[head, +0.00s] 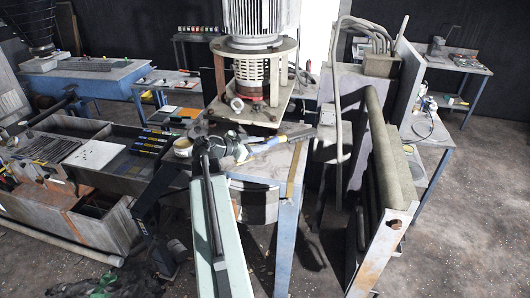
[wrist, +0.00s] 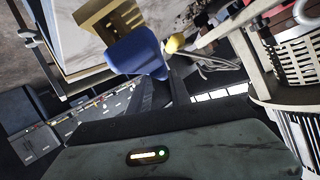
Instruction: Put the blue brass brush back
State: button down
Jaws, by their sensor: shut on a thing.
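The blue brass brush shows in the wrist view as a blue body (wrist: 137,52) with a tan-gold block (wrist: 108,20) beyond it. My gripper (wrist: 165,82) is shut on the blue part, which sits at the fingertips. In the head view my gripper (head: 243,152) is above the table top beside the motor stand, with a small blue piece (head: 270,144) at its tip. My gripper partly hides the brush there. I cannot tell from these views whether the brush touches the table.
The vertical motor (head: 262,18) on its rusty stand rises just behind my gripper. A pale round tub (head: 183,148) is on the left. A thick padded panel (head: 388,160) stands at right. Open floor (head: 465,215) lies beyond it.

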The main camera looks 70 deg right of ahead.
jog(key=shift+s+d+f, duration=0.1)
jog(key=shift+s+d, duration=0.25)
jog(key=shift+d, duration=0.25)
jog(key=shift+s+d+f, duration=0.1)
jog(key=shift+s+d, duration=0.25)
jog(key=shift+d, duration=0.2)
jog(key=f+b, duration=0.4)
jog(key=shift+s+d, duration=0.3)
jog(key=shift+d, duration=0.1)
jog(key=shift+r, duration=0.25)
jog(key=c, duration=1.2)
grip_release()
jog(key=shift+f, duration=0.1)
jog(key=shift+r+p, duration=0.25)
jog(key=shift+p, duration=0.05)
jog(key=p+v, duration=0.4)
jog(key=v, duration=0.8)
jog(key=shift+f, duration=0.15)
